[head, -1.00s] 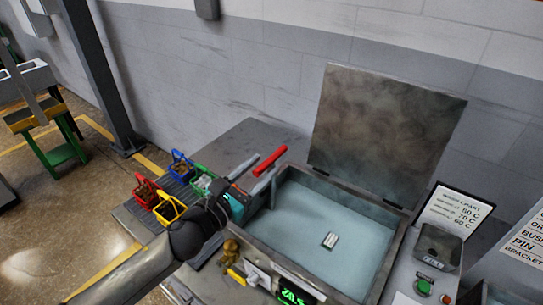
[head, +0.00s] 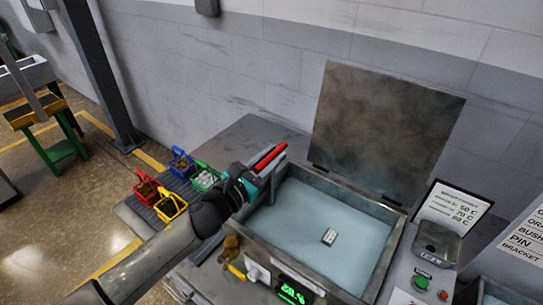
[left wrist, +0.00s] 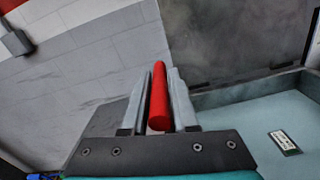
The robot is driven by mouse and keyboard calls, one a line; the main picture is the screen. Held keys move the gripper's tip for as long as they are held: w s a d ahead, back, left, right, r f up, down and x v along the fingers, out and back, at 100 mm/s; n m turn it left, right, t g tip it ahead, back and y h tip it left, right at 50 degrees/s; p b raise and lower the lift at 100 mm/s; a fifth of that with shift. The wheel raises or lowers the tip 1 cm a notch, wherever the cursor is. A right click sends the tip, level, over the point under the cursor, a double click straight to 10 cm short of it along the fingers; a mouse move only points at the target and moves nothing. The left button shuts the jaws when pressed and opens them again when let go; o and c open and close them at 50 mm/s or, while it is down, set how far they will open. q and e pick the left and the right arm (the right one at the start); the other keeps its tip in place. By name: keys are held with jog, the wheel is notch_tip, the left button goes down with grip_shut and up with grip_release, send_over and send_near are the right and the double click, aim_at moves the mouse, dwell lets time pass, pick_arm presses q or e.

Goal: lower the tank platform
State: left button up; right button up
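The tank (head: 296,238) is an open grey metal box with a pale blue surface inside; I cannot tell whether that surface is liquid or the platform. A small pale labelled piece (head: 329,236) shows there, and also in the left wrist view (left wrist: 285,141). A red bar-shaped handle (head: 265,158) stands at the tank's left back corner. My left gripper (head: 268,166) is at this handle. In the left wrist view the red handle (left wrist: 158,97) lies lengthwise between the two fingers, which are closed in against its sides. My right gripper is out of view.
The tank's lid (head: 385,130) stands open behind it. Red, yellow, blue and green baskets (head: 170,207) stand left of my forearm. A control box with a green button (head: 421,282) is at right.

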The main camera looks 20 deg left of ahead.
pick_arm(q)
grip_shut()
dwell(1.0)
